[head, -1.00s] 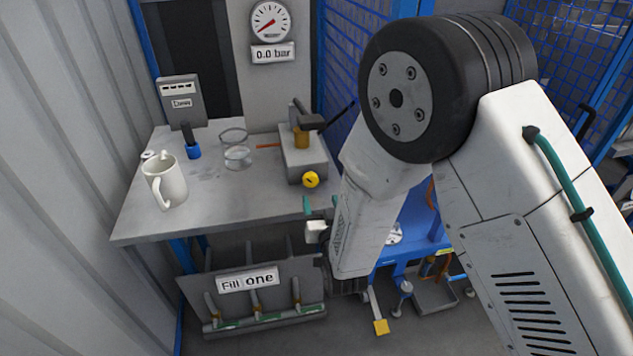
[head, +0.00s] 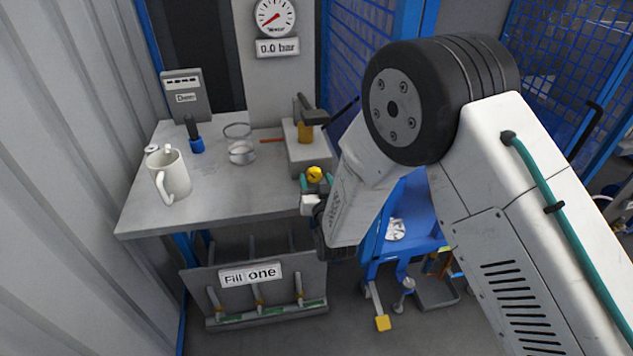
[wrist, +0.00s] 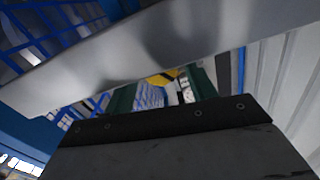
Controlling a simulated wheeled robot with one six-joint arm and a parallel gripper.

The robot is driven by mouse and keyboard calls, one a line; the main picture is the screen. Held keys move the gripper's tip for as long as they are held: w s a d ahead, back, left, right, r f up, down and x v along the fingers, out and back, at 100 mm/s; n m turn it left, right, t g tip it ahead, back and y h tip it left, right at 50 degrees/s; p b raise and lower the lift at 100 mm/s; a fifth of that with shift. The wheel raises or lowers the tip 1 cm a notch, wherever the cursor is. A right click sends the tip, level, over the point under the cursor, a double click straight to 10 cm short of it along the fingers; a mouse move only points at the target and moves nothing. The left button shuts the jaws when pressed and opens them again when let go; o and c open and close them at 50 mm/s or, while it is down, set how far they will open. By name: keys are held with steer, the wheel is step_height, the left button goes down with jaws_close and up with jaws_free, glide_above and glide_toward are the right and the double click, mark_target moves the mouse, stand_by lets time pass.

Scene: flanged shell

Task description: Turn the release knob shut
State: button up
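The release knob is a small round yellow knob (head: 314,174) with a dark mark, on the front of the grey block at the table's right front. My gripper (head: 315,184) is at this knob in the head view, one teal fingertip on each side. In the wrist view, a bit of the yellow knob (wrist: 162,78) shows between the two green fingers, with a wide gap between them. My gripper (wrist: 161,91) is open; whether a finger touches the knob cannot be told. The knob's lower part is hidden.
The grey table (head: 210,205) carries a white mug (head: 172,178), a blue-and-black tool (head: 195,140), glass rings (head: 241,152) and the block with a clamp (head: 308,147). A gauge (head: 275,17) above reads 0.0 bar. A "Fill one" rack (head: 250,274) stands below.

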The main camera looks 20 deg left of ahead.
steer(key=c, duration=0.7)
steer(key=m, duration=0.3)
steer(key=shift+m, duration=0.4)
steer(key=shift+d+m, duration=0.1)
steer(key=shift+m, duration=1.5)
steer(key=o, duration=0.9)
steer(key=shift+o, duration=0.2)
steer(key=shift+f, duration=0.1)
